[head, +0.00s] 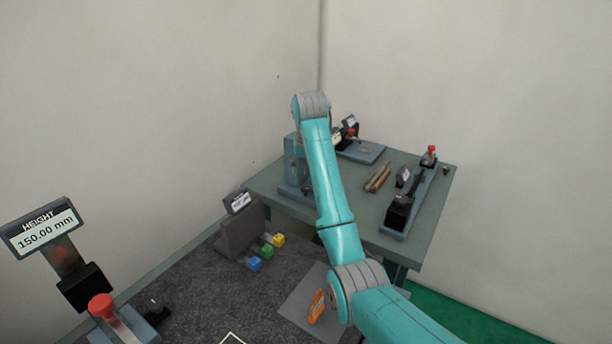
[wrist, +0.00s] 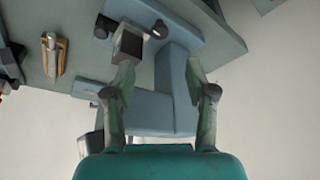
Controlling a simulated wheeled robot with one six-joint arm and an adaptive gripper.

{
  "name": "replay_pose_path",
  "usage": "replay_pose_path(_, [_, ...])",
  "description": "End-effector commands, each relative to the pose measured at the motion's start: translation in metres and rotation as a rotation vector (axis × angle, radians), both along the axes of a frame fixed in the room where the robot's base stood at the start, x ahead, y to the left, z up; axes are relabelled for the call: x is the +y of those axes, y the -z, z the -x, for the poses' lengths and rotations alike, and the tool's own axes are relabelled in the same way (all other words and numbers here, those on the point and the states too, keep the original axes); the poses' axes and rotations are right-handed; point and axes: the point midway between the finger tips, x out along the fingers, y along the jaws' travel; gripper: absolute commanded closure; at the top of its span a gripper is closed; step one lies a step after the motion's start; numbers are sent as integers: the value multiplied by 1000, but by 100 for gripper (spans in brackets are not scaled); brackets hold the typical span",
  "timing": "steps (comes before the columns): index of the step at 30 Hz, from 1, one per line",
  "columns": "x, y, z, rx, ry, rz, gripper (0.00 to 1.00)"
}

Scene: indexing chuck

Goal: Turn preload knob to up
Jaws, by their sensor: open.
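My gripper (wrist: 162,74) is open, with its two fingers apart and nothing between the tips but the view of a blue-grey machine (wrist: 180,85) behind them. A small dark round knob (wrist: 160,28) shows on the machine near the top of the wrist view, beyond the fingertips. A grey square block (wrist: 128,44) sits just left of it. No preload label is readable, so I cannot tell which part is the preload knob. In the head view the machine (head: 293,160) stands on the far table, partly hidden by my arm, which also hides my gripper.
The far table (head: 420,222) carries wooden-handled tools (head: 377,178), a dark fixture with a red knob (head: 430,152) and small displays. A nearer dark bench holds coloured blocks (head: 266,251), an orange tool (head: 317,306) and a height gauge (head: 42,230). Walls stand close behind.

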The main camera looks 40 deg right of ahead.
Motion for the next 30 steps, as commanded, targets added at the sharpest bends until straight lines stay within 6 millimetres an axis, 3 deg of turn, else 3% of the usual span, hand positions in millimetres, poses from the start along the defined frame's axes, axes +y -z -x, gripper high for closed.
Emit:
replay_pose_path(5, [2, -9, 4, 0, 0, 0, 44])
replay_pose_path(15, [3, -9, 3, 2, 11, -1, 45])
replay_pose_path(24, [13, -1, -11, 6, 325, -3, 45])
replay_pose_path(30, [11, 9, -15, 1, 399, 1, 45])
